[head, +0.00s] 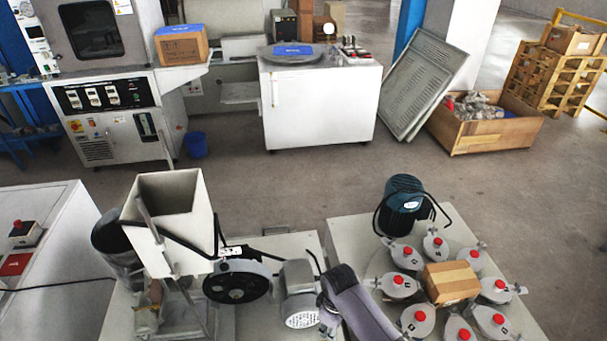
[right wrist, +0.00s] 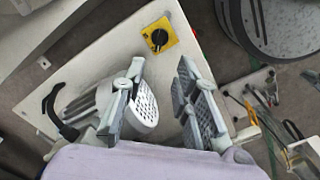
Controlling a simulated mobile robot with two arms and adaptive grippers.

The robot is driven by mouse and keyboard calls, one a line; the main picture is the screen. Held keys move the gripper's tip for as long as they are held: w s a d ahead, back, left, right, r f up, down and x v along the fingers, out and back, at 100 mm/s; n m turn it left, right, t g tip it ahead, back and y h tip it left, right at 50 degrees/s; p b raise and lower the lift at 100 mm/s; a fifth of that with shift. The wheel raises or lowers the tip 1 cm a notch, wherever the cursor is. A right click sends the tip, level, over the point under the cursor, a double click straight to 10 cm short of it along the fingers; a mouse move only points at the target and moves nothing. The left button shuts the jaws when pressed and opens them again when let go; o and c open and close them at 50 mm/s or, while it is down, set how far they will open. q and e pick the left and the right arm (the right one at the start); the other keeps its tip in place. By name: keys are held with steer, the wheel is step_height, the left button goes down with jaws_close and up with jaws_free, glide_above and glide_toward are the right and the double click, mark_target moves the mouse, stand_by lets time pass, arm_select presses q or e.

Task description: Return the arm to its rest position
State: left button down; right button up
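My right arm (head: 358,303) shows in the head view as a purple-grey link at the bottom centre, beside the grey motor (head: 299,292) of the crusher. Its gripper is not clearly visible there. In the right wrist view my right gripper (right wrist: 161,80) is open, with two ridged fingers apart and nothing between them. The motor's perforated end (right wrist: 143,108) appears close to the left finger; I cannot tell whether they touch. My left arm and gripper are not in view.
The crusher's square hopper (head: 172,215) and black wheel (head: 237,284) stand left of the arm. To the right, a machine holds several grey pots with red knobs around a cardboard box (head: 451,282). A yellow switch (right wrist: 159,35) shows beyond the gripper. Open floor (head: 290,180) lies behind.

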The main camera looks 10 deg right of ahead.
steer(key=s+d+f+m, duration=0.2)
steer(key=s+d+f, duration=0.1)
steer(key=s+f, duration=0.6)
steer(key=s+d+f+m, duration=0.2)
steer(key=s+f, duration=0.5)
steer(key=f, duration=0.3)
steer(key=s+d+f+m, duration=0.1)
steer(key=s+f, duration=0.3)
steer(key=s, duration=0.6)
steer(key=s+d+f+m+t, duration=0.1)
steer(key=s+d+f, duration=0.3)
steer(key=s, duration=0.7)
steer(key=shift+s+d+m, duration=0.2)
steer(key=shift+s+m, duration=0.1)
steer(key=shift+m, duration=0.3)
